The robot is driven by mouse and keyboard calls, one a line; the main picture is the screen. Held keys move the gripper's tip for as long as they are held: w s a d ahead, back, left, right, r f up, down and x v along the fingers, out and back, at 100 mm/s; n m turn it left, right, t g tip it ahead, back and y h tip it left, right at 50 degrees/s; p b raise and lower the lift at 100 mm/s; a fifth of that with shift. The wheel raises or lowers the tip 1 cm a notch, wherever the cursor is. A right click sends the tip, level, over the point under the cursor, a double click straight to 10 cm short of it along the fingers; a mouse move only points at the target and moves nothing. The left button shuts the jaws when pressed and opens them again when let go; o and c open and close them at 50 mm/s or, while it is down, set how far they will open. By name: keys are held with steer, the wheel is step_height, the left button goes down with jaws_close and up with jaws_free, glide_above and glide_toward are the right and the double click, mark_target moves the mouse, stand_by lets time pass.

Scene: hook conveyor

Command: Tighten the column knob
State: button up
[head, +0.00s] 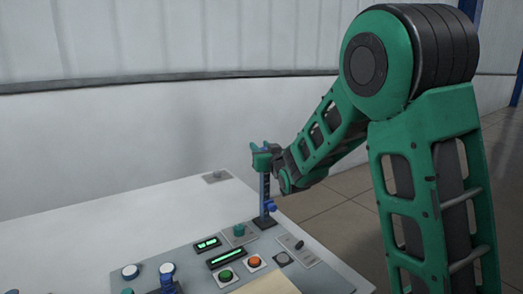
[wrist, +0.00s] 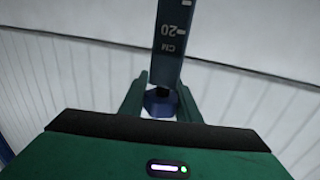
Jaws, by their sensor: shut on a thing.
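A dark blue upright column (head: 265,190) stands on a small dark base at the back edge of the control panel. In the wrist view the column (wrist: 172,35) carries a white scale marked 20 CM. My gripper (head: 262,157) is at the upper part of the column. In the wrist view its two green fingers (wrist: 162,88) stand on either side of a blue knob (wrist: 159,104) and are shut on it. The knob's sides are partly hidden by the fingers. Lower on the column, a small blue part (head: 270,207) sticks out to the right.
The grey panel (head: 190,262) holds a green button (head: 225,275), an orange button (head: 254,262), lit displays (head: 227,257) and a small lever (head: 298,244). White tabletop (head: 110,222) lies clear to the left. A pale wall stands behind.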

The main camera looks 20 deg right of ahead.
steer(key=shift+f+n+y, duration=0.2)
steer(key=shift+n+y, duration=0.2)
steer(key=shift+y, duration=0.3)
steer(key=o, duration=1)
steer(key=shift+o, duration=0.2)
steer(key=shift+a+r, duration=0.1)
steer(key=s+d, duration=0.1)
steer(key=s, duration=0.9)
steer(key=shift+s+d, duration=0.25)
steer(key=shift+s, duration=0.1)
